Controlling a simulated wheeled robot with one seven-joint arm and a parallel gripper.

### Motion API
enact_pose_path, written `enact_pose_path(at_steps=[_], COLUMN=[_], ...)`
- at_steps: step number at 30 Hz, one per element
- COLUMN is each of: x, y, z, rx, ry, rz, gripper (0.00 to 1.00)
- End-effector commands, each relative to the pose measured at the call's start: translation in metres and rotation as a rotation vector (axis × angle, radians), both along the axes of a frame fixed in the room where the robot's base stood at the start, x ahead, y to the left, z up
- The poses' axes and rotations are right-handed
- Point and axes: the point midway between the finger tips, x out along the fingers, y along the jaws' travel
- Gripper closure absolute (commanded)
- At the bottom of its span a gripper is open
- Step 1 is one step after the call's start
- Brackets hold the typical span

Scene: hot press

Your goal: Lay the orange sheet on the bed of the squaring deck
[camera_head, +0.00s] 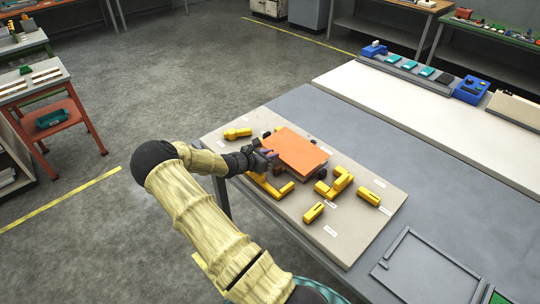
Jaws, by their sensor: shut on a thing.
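The orange sheet (299,150) is flat and roughly level above the beige board (345,248). My gripper (270,156) is at the sheet's left edge and shut on it. Dark round parts show under the sheet's near right side; I cannot tell whether the sheet rests on them or hangs just above. A grey panel with raised rails along its edges (425,268) lies at the lower right and looks like the squaring deck. Its visible bed is bare, and its near part is cut off by the frame.
Yellow blocks and brackets (335,187) stand around the sheet on the beige board. A green panel (500,298) is at the bottom right corner. Bare grey table (375,150) lies right of the board. A white strip with blue devices (470,90) is further back.

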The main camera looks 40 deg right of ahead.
Motion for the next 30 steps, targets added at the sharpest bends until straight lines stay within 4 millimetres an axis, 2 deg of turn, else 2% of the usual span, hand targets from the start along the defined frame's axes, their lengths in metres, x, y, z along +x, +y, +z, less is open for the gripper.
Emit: enact_pose_path(at_steps=[1,4,5,8,9,20,23,30], x=[-0.007,-0.007,-0.007,-0.007,-0.007,-0.007,-0.007,-0.007], y=[0.004,0.004,0.004,0.004,0.004,0.008,0.017,0.058], z=[-0.019,-0.019,-0.019,-0.019,-0.019,-0.018,-0.014,0.006], rx=[0.027,0.027,0.027,0.027,0.027,0.027,0.026,0.018], ry=[0.020,0.019,0.019,0.019,0.019,0.018,0.016,0.009], rz=[-0.003,-0.005,-0.005,-0.005,-0.005,-0.004,-0.003,0.004], gripper=[1.00,1.00,0.80,0.60,0.58,0.58,0.58,0.58])
